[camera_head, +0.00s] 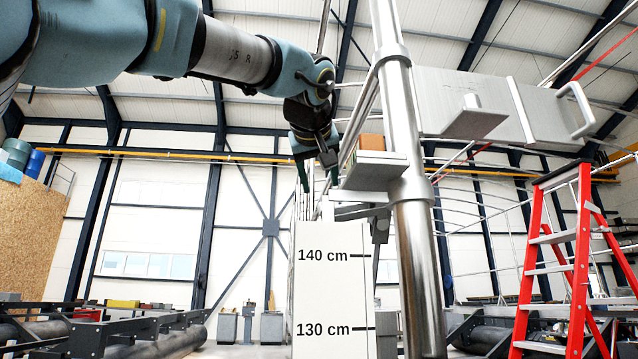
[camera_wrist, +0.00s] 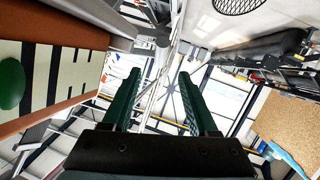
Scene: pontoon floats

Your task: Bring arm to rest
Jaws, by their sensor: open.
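My gripper (camera_head: 319,178) hangs at the end of my blue-grey arm, which reaches in from the upper left in the head view. Its fingers point downward, just left of a metal post and shelf. In the wrist view, the two dark green fingers of my gripper (camera_wrist: 159,78) are spread apart. Nothing shows between them but the distant hall structure. The gripper is open and empty.
A thick steel post (camera_head: 418,250) stands close right of the gripper, with a small shelf (camera_head: 375,170) and an orange-brown block (camera_head: 371,142). A white height board (camera_head: 325,300) is below. A red ladder (camera_head: 583,250) stands right. Left of the gripper looks open.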

